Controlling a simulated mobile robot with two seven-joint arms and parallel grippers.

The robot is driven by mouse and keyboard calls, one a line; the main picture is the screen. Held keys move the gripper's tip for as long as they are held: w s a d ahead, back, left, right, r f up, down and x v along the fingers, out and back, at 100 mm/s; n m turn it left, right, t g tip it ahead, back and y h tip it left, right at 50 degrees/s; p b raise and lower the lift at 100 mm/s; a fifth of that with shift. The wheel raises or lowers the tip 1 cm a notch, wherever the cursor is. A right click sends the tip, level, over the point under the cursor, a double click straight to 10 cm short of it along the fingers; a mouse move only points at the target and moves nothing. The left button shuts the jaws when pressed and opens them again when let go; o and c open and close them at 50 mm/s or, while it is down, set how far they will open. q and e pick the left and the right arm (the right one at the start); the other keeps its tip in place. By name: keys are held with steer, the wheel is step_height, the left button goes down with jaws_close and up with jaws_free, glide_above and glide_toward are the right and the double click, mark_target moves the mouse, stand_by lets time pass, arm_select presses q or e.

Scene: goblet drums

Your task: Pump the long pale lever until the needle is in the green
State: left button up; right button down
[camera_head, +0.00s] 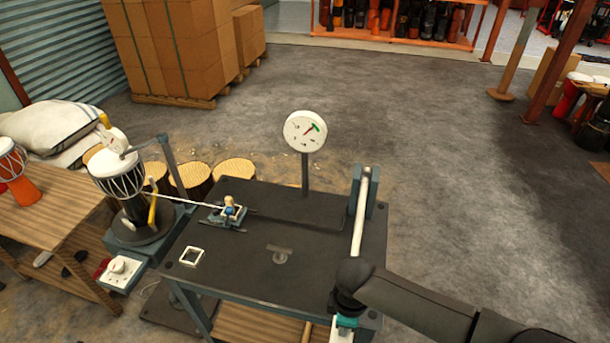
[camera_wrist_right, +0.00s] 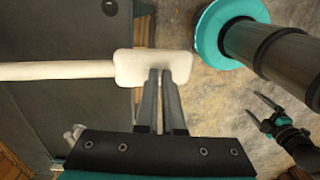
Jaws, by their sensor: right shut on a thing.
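The long pale lever (camera_head: 359,224) runs along the right edge of a dark bench, from a blue-grey bracket toward me. Its blocky white handle (camera_wrist_right: 130,68) shows in the right wrist view. My right gripper (camera_head: 345,320) is at the near end of the lever; in its wrist view the fingers (camera_wrist_right: 160,75) are shut on the handle. My arm hides part of this in the head view. The round gauge (camera_head: 305,131) has a red needle and a green band at its upper right; the needle points up-right, close to the band. My left gripper (camera_wrist_right: 257,105) hangs open and empty.
A goblet drum (camera_head: 117,175) stands on a turntable at the bench's left, with a cord to a small clamp (camera_head: 229,209). A white-framed square (camera_head: 191,256) lies on the bench top (camera_head: 330,260).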

step_height(320, 180, up, 18)
steer(key=s+p, duration=0.1)
steer(key=p, duration=1)
steer(key=shift+s+a, duration=0.2)
